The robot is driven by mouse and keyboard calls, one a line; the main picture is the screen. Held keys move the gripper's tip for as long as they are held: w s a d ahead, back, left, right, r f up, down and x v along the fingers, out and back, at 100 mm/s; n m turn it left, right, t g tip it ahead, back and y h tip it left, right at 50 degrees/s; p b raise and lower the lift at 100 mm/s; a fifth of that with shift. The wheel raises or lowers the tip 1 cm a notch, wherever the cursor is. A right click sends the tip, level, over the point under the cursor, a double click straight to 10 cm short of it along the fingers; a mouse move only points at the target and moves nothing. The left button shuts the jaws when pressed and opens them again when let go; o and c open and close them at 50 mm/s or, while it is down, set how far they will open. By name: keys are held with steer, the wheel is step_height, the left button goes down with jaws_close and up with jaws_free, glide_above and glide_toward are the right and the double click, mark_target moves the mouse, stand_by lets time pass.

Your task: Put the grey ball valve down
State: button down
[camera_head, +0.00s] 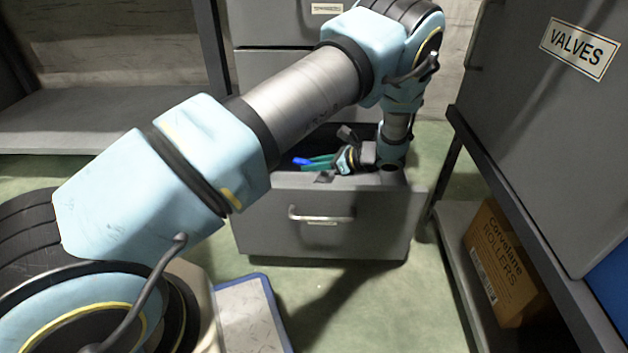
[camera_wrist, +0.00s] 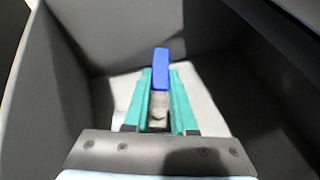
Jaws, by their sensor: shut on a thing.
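The grey ball valve (camera_wrist: 158,105) has a grey metal body and a blue lever handle (camera_wrist: 161,68). In the wrist view it sits between the teal fingers of my gripper (camera_wrist: 160,82), which is shut on it. The handle points away, past the fingertips. In the head view my gripper (camera_head: 318,161) reaches into the open bottom drawer (camera_head: 322,225), with the blue handle (camera_head: 300,161) showing at its tips. The drawer's grey walls surround the gripper in the wrist view. I cannot tell whether the valve touches the drawer floor.
Closed drawers (camera_head: 275,62) stand behind the open one. On the right is a grey cabinet with a VALVES label (camera_head: 578,48). A cardboard box of rollers (camera_head: 503,262) lies on a low shelf below it. Bare drawer floor (camera_wrist: 200,95) shows around the gripper.

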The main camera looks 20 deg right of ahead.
mark_target(322, 174)
steer(key=shift+f+b, duration=0.7)
steer(key=shift+f, duration=1.2)
steer(key=shift+f+b, duration=0.5)
steer(key=shift+f, duration=0.05)
steer(key=shift+f, duration=0.1)
steer(key=c, duration=0.7)
jaws_free()
steer(key=shift+c, duration=0.2)
